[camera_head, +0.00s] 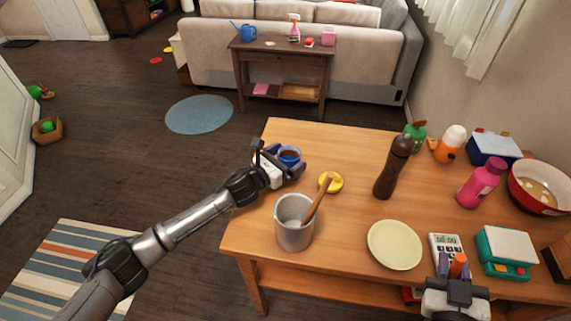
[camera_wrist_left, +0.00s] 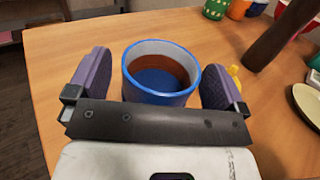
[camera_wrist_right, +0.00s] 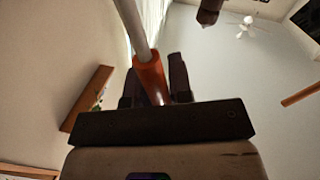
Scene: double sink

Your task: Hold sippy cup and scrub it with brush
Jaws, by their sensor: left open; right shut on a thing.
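A blue cup (camera_head: 289,155) with a pale and brown inside stands upright near the table's far left corner. My left gripper (camera_head: 282,163) is open around it, with one finger on each side. My right gripper (camera_head: 457,277) is at the near right of the table, shut on an orange handle (camera_wrist_right: 151,78). A pale shaft extends from this handle, seemingly the brush; its bristle end is not in view.
A grey metal container (camera_head: 293,232) with a wooden handle stands near the left arm. Bottles, a scale (camera_head: 506,248) and a red bowl (camera_head: 540,188) crowd the right.

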